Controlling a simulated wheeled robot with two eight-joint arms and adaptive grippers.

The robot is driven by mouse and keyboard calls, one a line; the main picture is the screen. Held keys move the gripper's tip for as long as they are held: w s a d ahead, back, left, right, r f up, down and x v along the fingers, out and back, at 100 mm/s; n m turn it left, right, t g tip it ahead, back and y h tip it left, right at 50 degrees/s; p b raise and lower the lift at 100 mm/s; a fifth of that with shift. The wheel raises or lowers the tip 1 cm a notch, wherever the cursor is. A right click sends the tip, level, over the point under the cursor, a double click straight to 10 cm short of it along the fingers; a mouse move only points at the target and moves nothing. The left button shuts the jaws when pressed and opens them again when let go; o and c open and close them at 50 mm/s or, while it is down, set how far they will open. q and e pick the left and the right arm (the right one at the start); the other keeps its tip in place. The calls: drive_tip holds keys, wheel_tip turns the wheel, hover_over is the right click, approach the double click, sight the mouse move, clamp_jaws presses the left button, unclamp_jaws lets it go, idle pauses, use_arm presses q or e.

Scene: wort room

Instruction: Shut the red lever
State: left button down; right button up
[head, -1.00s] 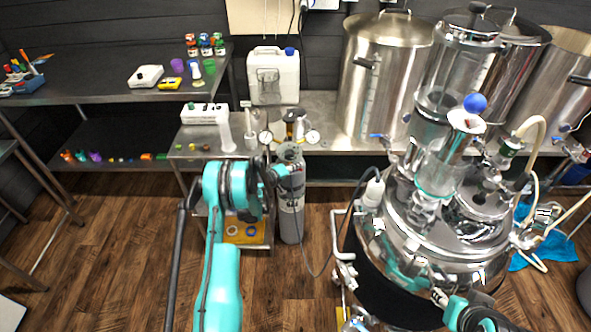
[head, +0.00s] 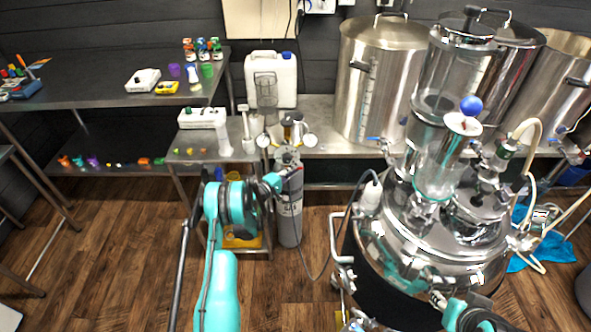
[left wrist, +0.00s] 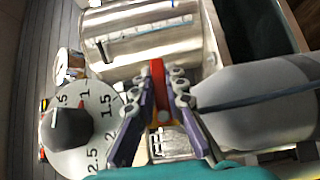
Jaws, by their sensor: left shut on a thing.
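The red lever (left wrist: 158,78) stands between the finger ends of my left gripper (left wrist: 168,88) in the left wrist view. The fingers are shut on it, and its lower part runs down between them to a metal fitting (left wrist: 170,145). In the head view my left gripper (head: 287,175) is at the top of the grey gas cylinder (head: 289,215), where the lever is too small to make out clearly. A round dial (left wrist: 85,128) with a dark pointer shows beside the left finger in the wrist view. My right gripper does not show.
A small metal table (head: 205,155) with a white device (head: 202,117) stands behind my left arm. A large steel kettle (head: 430,230) with hoses fills the right side. Pots (head: 375,85) stand on the back bench. Wood floor is open at left.

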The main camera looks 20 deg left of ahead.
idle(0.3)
use_arm(q)
drive_tip(key=c, duration=1.5)
unclamp_jaws()
drive_tip(key=shift+c, duration=0.2)
